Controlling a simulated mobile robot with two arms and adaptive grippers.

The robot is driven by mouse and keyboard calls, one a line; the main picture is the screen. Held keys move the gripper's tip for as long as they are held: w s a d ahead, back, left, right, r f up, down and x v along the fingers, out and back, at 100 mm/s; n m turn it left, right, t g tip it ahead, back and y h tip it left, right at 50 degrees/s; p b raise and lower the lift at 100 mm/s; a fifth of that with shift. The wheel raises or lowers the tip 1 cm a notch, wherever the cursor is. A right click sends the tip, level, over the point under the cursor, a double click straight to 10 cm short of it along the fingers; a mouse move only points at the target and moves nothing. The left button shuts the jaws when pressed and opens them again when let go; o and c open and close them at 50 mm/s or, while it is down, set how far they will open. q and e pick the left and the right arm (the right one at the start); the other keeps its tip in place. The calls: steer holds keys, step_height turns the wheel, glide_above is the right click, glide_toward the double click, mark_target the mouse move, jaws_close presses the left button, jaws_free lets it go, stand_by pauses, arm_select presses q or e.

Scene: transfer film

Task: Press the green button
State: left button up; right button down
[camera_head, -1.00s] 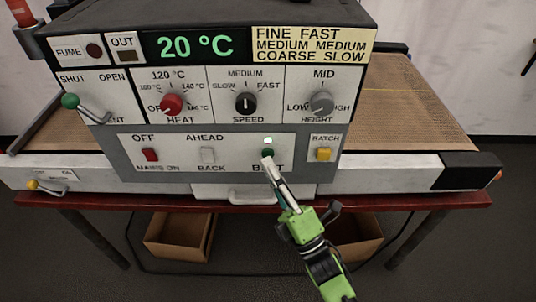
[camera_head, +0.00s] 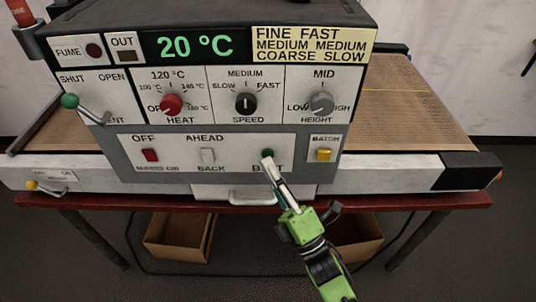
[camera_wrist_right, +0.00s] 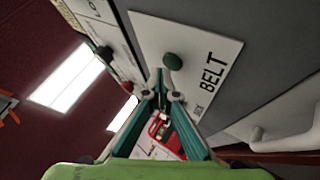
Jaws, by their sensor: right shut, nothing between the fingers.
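The green button (camera_head: 268,153) is on the lower panel of the machine, above the BELT label. It also shows in the right wrist view (camera_wrist_right: 173,61) as a round dark-green cap. My right gripper (camera_head: 267,163) is shut and empty, its tips just below the button in the head view and covering part of the BELT label. In the right wrist view my fingertips (camera_wrist_right: 166,90) point at the panel near the button; whether they touch it is hard to tell. My left gripper is not in view.
On the same panel are a red switch (camera_head: 150,155), a white AHEAD/BACK rocker (camera_head: 208,155) and a yellow BATCH button (camera_head: 324,154). Knobs sit above, with a display (camera_head: 195,46) reading 20 °C. A conveyor belt (camera_head: 420,110) extends right. Cardboard boxes stand below the table.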

steer(key=s+p, duration=0.1)
steer(key=s, duration=0.5)
stand_by(0.5)
